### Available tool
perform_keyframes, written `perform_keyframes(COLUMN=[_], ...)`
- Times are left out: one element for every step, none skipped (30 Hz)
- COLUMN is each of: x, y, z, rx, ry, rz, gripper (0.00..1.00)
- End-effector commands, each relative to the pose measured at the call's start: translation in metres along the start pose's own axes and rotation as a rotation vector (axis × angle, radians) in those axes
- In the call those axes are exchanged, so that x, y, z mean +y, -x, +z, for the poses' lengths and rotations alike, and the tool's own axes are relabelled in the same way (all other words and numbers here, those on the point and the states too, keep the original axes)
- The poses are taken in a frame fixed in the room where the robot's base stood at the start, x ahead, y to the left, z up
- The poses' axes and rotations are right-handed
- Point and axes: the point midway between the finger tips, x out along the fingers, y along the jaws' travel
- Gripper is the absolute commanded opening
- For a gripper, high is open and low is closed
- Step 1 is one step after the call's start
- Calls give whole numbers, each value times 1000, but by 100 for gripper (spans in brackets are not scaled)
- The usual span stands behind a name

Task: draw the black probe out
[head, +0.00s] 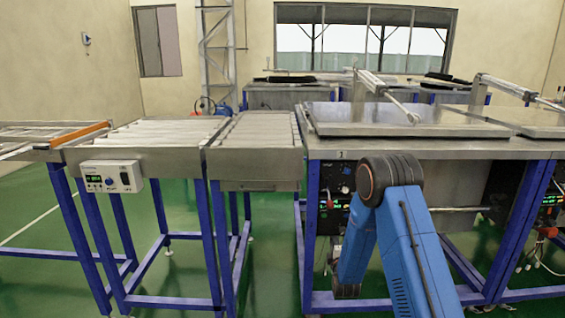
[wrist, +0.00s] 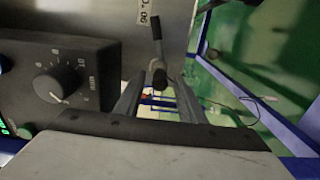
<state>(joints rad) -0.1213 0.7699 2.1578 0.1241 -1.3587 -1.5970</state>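The black probe (wrist: 156,28) shows at the top middle of the wrist view, a slim dark rod in front of a grey metal panel (wrist: 105,18). Its lower end meets a small rounded dark-grey part (wrist: 157,73). My gripper (wrist: 158,88) is open, with one finger on each side below this part and a visible gap between them. I cannot tell whether a finger touches it. In the head view my blue arm reaches down in front of the bench, and my gripper and the probe cannot be made out there.
A black control box (wrist: 70,75) with a dial stands close left of my fingers. The steel bench (head: 430,144) has blue legs and lids (head: 390,118) on top. Roller conveyors (head: 150,135) stand left. Thin cables hang at right.

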Motion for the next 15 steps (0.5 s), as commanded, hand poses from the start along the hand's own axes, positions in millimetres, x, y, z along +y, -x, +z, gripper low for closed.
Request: perform_keyframes(x=[0,0,0,0,0,0,0,0,0,0,0,0,0,0,0], y=[0,0,0,0,0,0,0,0,0,0,0,0,0,0,0], z=[0,0,0,0,0,0,0,0,0,0,0,0,0,0,0], rx=[0,0,0,0,0,0,0,0,0,0,0,0,0,0,0], ry=[0,0,0,0,0,0,0,0,0,0,0,0,0,0,0], rz=[0,0,0,0,0,0,0,0,0,0,0,0,0,0,0], gripper=[36,36,36,36,36,36,34,26,17,10,2,0,0,0,0])
